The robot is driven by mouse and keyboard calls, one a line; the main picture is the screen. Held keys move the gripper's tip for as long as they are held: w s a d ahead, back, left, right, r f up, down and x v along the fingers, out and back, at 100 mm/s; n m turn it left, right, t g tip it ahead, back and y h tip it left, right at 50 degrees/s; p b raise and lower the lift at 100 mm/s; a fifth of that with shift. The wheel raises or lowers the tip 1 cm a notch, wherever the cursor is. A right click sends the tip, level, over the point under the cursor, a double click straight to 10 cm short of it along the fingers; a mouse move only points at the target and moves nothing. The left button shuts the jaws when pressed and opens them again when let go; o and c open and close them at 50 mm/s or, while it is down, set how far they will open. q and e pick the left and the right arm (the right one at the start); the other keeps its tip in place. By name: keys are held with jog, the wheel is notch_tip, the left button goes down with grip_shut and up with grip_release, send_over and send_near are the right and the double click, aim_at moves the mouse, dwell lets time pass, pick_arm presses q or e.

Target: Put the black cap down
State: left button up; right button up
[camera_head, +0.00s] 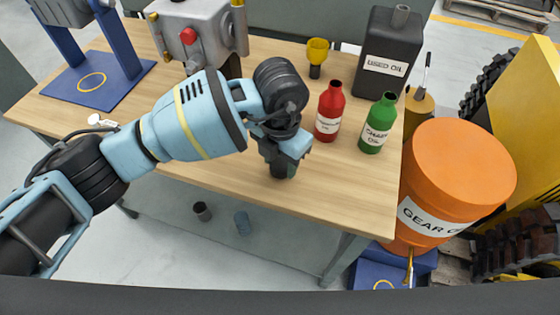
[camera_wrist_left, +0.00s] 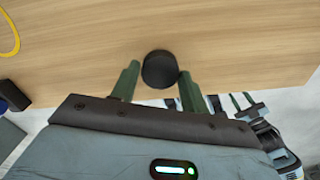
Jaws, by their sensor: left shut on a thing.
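My left gripper (camera_head: 281,171) is over the front part of the wooden table (camera_head: 222,160), pointing down. In the left wrist view, its two green fingers (camera_wrist_left: 157,82) are shut on the black cap (camera_wrist_left: 160,68), a round dark piece between the fingertips. In the head view the fingers and wrist mostly hide the cap. I cannot tell whether it touches the tabletop. Light blue and dark green parts at the lower right of the wrist view look like my right gripper (camera_wrist_left: 240,102), small and partly hidden, its jaws unclear.
A red bottle (camera_head: 329,112), green bottle (camera_head: 377,124), black used-oil can (camera_head: 388,60) and yellow funnel-like piece (camera_head: 317,54) stand right of the gripper. A blue stand (camera_head: 97,80) is at the back left. An orange gear-oil drum (camera_head: 455,175) stands beyond the right edge. The front-right tabletop is clear.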

aim_at(280, 165)
pick_arm(q)
jog(key=shift+f, duration=0.65)
jog(key=shift+f, duration=0.2)
jog(key=o, duration=1)
jog(key=shift+o, duration=0.2)
notch_tip(280, 165, up, 12)
jog(key=shift+r, duration=0.25)
jog(key=shift+f, duration=0.1)
